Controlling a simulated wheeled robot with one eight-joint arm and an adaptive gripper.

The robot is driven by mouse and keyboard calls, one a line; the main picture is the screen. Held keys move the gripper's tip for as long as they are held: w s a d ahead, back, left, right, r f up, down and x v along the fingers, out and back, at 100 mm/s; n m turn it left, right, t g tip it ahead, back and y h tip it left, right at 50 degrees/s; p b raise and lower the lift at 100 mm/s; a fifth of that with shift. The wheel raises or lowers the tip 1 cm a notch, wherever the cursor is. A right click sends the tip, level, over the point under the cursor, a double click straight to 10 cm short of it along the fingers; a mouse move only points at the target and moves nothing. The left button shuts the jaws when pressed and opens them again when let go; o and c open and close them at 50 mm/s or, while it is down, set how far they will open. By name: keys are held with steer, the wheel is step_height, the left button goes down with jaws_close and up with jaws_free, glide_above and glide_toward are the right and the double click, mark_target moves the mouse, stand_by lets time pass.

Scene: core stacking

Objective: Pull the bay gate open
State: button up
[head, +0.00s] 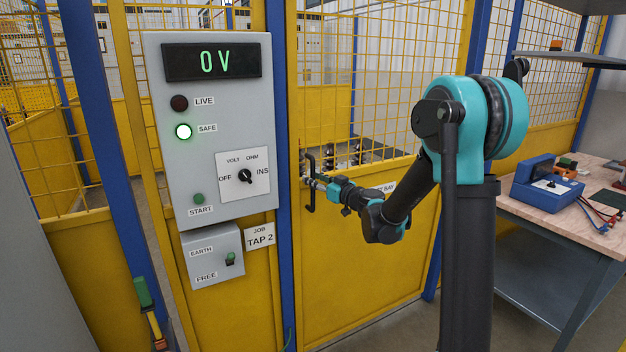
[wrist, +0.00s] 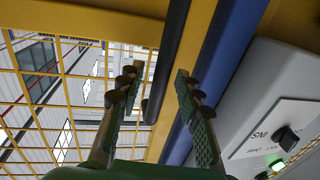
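The bay gate (head: 365,255) is a yellow framed panel with wire mesh above, to the right of a blue post in the head view. Its handle (head: 309,190) is a black upright bar near the gate's left edge. It also shows in the wrist view as a dark bar (wrist: 168,55). My gripper (head: 314,184) is at the handle in the head view. In the wrist view my gripper's (wrist: 158,78) two fingers are apart, with the bar between them in the picture. I see a gap on both sides; how deep the bar sits is unclear. The gate looks closed.
A grey control panel (head: 165,130) left of the gate reads 0 V with its SAFE lamp lit. An earth switch box (head: 205,270) hangs below it. A workbench (head: 530,215) with a blue instrument (head: 548,190) stands right. Floor shows between gate and bench.

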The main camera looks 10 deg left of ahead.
steer(key=shift+w+a, duration=0.35)
steer(key=shift+a, duration=0.05)
jaws_close()
